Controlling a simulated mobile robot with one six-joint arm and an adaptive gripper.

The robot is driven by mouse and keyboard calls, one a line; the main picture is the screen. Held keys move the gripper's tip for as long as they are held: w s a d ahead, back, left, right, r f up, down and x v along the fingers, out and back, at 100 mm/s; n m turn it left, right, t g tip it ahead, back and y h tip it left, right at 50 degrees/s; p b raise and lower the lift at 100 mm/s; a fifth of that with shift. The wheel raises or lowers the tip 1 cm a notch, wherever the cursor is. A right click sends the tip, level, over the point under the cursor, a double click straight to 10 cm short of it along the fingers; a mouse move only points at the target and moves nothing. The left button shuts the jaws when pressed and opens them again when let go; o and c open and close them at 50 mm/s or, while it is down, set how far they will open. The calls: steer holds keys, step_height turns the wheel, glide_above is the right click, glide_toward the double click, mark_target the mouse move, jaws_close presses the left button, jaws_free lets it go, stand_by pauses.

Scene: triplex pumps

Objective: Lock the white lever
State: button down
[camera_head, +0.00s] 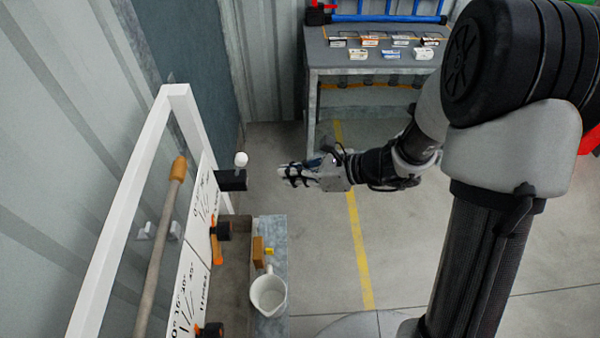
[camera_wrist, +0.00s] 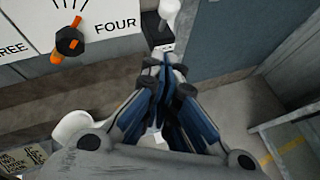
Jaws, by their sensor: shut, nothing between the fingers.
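The white lever (camera_head: 241,159) shows as a round white knob above a dark box (camera_head: 232,180) on the panel's right side. In the wrist view the white lever (camera_wrist: 169,10) is at the top centre, just beyond the fingertips. My gripper (camera_head: 283,174) is shut and empty, to the right of the lever with a gap between them in the head view. It points left toward the panel. In the wrist view my gripper (camera_wrist: 173,62) has its fingertips together. The fingers partly cover the lever's mount, and I cannot tell whether they touch it.
A white-framed panel (camera_head: 150,140) carries marked dials with orange handles (camera_head: 217,248). In the wrist view an orange handle (camera_wrist: 66,42) sits beside "FOUR". A white jug (camera_head: 268,297) stands on a ledge below. A table (camera_head: 375,58) with small boxes is behind. Floor right of the panel is clear.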

mark_target(238, 165)
steer(key=w+a+f+b, duration=0.1)
steer(key=w+a, duration=0.2)
steer(key=a, duration=0.4)
steer(key=shift+a+f, duration=0.15)
steer(key=shift+a, duration=0.15)
steer(key=shift+s+a+r+h+p, duration=0.1)
steer(key=shift+a+r+h+p, duration=0.15)
steer(key=shift+p, duration=0.25)
